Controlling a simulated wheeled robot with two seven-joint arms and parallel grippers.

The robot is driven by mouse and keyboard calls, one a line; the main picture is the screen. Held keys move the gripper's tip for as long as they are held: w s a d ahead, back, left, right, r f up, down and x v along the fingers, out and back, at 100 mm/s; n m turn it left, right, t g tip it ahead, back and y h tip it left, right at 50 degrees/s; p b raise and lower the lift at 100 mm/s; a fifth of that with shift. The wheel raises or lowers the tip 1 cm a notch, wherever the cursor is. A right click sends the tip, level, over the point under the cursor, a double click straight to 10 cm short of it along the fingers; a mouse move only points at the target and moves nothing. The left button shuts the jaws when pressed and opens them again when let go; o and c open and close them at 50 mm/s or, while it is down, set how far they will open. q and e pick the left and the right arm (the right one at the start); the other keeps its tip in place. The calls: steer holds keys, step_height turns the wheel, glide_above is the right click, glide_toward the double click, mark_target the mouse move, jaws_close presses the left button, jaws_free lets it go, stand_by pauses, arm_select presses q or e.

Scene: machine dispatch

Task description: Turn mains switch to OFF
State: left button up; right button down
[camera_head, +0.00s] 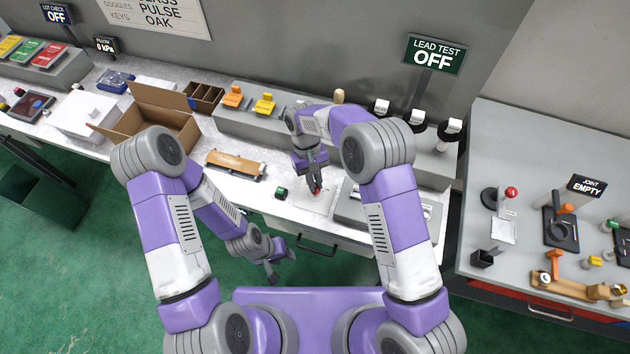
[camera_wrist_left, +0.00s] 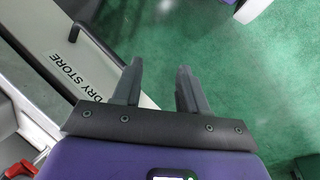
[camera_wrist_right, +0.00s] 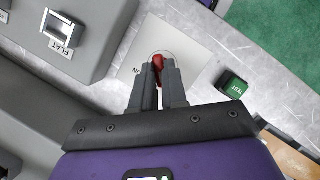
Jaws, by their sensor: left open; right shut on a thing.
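The mains switch has a red handle (camera_head: 317,190) on a pale square plate (camera_head: 313,203) on the bench. The handle also shows in the right wrist view (camera_wrist_right: 158,64), with a partly hidden label reading "ON" beside it. My right gripper (camera_head: 315,184) points down at the switch, its fingers closed on the red handle. In the right wrist view my fingertips (camera_wrist_right: 159,66) cover part of the handle. My left gripper (camera_head: 283,268) is open and empty, below the bench front; it also shows in the left wrist view (camera_wrist_left: 160,70).
A green TEST button (camera_head: 281,193) sits just left of the plate. A wooden roller piece (camera_head: 235,165) and an open cardboard box (camera_head: 150,120) lie further left. A grey fixture (camera_head: 350,206) stands close right. The LEAD TEST sign (camera_head: 434,54) reads OFF.

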steer(key=shift+n, duration=0.5)
steer(key=c, duration=1.2)
jaws_free()
steer(key=shift+o, duration=0.2)
steer(key=v, duration=0.7)
steer(key=shift+a+r, duration=0.2)
steer(key=shift+r, duration=0.1)
